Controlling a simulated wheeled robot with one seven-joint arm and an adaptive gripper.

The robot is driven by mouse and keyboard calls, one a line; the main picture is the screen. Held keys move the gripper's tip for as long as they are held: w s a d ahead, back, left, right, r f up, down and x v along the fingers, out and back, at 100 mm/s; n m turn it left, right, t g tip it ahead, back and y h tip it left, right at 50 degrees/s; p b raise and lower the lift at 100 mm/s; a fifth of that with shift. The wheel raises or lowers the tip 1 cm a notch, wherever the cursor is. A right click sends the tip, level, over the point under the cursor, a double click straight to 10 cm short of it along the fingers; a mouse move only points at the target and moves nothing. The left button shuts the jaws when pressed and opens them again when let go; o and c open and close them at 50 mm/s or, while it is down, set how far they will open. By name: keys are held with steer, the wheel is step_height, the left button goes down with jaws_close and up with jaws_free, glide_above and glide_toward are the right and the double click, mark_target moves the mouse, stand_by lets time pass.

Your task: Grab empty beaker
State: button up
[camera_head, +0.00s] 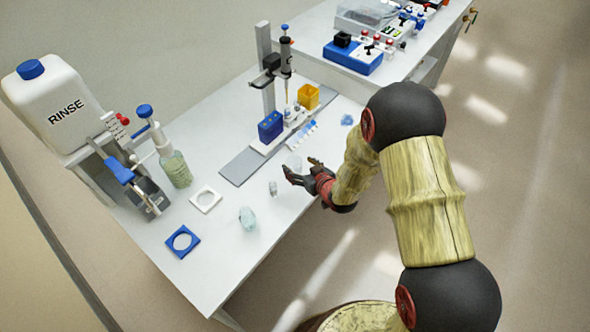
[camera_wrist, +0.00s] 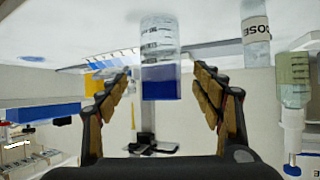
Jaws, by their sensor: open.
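A clear beaker (camera_head: 293,162) with graduation marks stands on the white bench, just beyond my gripper (camera_head: 301,168). In the wrist view, where the bench is at the top, the beaker (camera_wrist: 160,38) lies centred ahead of the fingertips (camera_wrist: 163,73). My gripper is open, with a finger to each side of the beaker's line and a gap on both sides. I see no contents in the beaker. A blue block (camera_wrist: 161,82) shows in line with it, seemingly behind.
A small labelled vial (camera_head: 273,188) and a pale blue glass vessel (camera_head: 248,219) stand nearby.

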mark_target(291, 160)
steer(key=b+x, duration=0.1)
steer(key=x, duration=0.3)
steer(key=shift+a+f, duration=0.1)
steer(key=shift+f, duration=0.05)
steer(key=shift+c, duration=1)
steer(key=c, duration=0.8)
steer(key=shift+c, duration=0.3)
